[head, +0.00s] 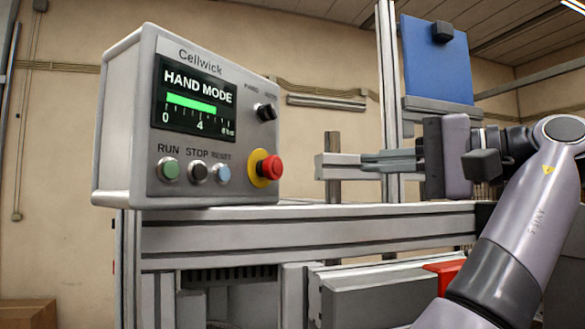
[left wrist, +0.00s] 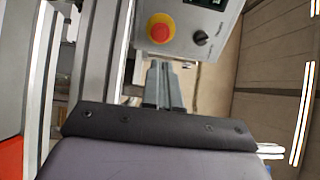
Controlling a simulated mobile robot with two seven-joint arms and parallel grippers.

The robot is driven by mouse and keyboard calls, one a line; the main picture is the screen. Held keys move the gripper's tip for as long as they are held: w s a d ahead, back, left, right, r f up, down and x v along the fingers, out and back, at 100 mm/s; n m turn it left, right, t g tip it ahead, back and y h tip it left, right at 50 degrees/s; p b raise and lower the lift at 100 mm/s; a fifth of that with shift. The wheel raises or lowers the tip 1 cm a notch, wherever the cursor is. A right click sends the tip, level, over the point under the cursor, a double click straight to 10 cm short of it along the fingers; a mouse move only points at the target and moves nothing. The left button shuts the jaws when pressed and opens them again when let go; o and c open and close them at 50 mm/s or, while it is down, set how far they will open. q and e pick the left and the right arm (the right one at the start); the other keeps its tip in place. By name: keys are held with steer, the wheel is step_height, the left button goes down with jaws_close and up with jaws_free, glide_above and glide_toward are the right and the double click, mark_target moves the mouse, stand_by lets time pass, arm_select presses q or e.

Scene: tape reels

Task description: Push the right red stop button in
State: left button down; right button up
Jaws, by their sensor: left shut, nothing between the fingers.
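The red stop button (head: 271,166) is a round mushroom head on a yellow collar, at the lower right of a light grey control box's face. It stands out from the collar. It also shows in the left wrist view (left wrist: 159,32) at the top, just beyond the fingertips. My left gripper (head: 320,166) is shut and empty, its fingers pointing left toward the button at about its height. A gap shows between the fingertips and the button in the head view. The fingers also show in the left wrist view (left wrist: 162,72). My right gripper is not in view.
The control box (head: 120,130) stands on a metal frame beam (head: 300,235). Its face carries a display (head: 194,96), a black selector knob (head: 265,112), and green (head: 168,169), black (head: 198,172) and blue (head: 223,174) buttons. A metal upright (head: 388,60) and blue panel (head: 436,65) stand behind.

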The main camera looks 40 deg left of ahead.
mark_target(277, 166)
arm_select(q)
steer(key=a, duration=0.4)
steer(key=s+a, duration=0.1)
steer(key=a, duration=0.4)
steer(key=s+a, duration=0.1)
steer(key=a, duration=0.4)
steer(key=shift+s, duration=0.25)
steer(key=shift+s+a, duration=0.15)
steer(key=shift+a, duration=0.55)
steer(key=shift+d+r, duration=0.1)
